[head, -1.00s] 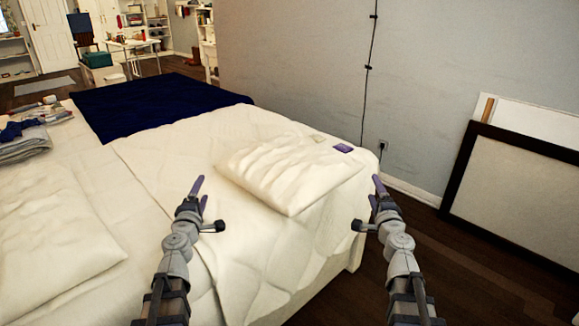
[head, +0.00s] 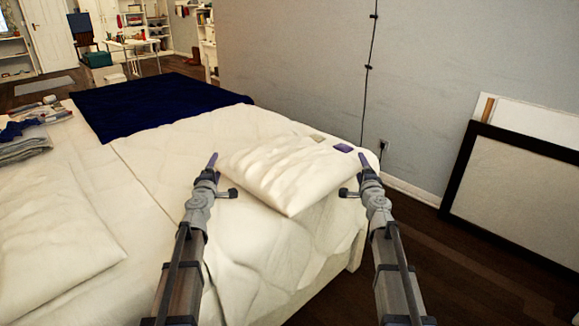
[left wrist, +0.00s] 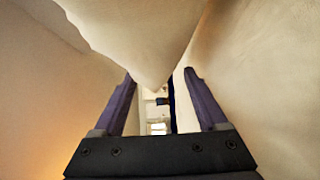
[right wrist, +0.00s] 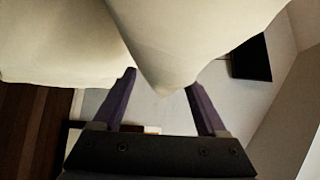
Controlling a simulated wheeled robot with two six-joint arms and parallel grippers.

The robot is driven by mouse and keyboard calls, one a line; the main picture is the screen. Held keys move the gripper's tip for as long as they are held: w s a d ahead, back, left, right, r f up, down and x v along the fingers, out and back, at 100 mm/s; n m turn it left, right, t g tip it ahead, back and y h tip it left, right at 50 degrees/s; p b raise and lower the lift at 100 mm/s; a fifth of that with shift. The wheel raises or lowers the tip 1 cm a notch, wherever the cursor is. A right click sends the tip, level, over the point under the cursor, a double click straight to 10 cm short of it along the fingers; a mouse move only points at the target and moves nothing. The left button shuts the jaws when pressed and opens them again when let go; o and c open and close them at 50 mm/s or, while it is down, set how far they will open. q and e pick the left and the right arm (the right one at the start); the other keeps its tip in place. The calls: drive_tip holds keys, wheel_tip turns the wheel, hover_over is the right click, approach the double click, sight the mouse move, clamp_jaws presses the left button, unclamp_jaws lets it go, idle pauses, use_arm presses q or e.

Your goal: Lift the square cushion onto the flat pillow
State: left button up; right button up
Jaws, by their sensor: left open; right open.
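A puffy white square cushion (head: 285,172) lies on the bed near its right edge. A wider white pillow (head: 55,240), which looks like the flat pillow, lies at the left, cut off by the picture edge. My left gripper (head: 213,170) is open at the cushion's left corner. In the left wrist view a cushion corner (left wrist: 150,50) reaches in between the spread fingers. My right gripper (head: 362,168) is open at the cushion's right side. In the right wrist view a cushion corner (right wrist: 165,50) hangs between its open fingers. I cannot tell whether fingers touch cloth.
A dark blue blanket (head: 150,103) covers the bed's far end. Folded laundry (head: 22,140) lies at the far left. Bare quilt (head: 145,170) lies between cushion and pillow.

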sight(220, 159)
use_arm(q)
drive_tip(key=shift+d, duration=0.25)
use_arm(e)
drive_tip(key=shift+a, duration=0.3)
use_arm(q)
drive_tip(key=shift+s+d+r, duration=0.1)
drive_tip(key=shift+d, duration=0.7)
use_arm(e)
drive_tip(key=shift+s+a+r, duration=0.1)
drive_tip(key=shift+a, duration=0.7)
use_arm(q)
drive_tip(key=shift+d, duration=0.15)
use_arm(e)
drive_tip(key=shift+a, duration=0.1)
use_arm(q)
drive_tip(key=shift+r, duration=0.1)
use_arm(e)
drive_tip(key=shift+r, duration=0.1)
use_arm(q)
drive_tip(key=shift+r+p, duration=0.85)
drive_tip(key=shift+p, duration=0.15)
use_arm(e)
drive_tip(key=shift+r, duration=0.85)
use_arm(q)
drive_tip(key=r+p, duration=0.3)
drive_tip(key=shift+a, duration=0.25)
use_arm(e)
drive_tip(key=r, duration=0.3)
drive_tip(key=shift+d, duration=0.2)
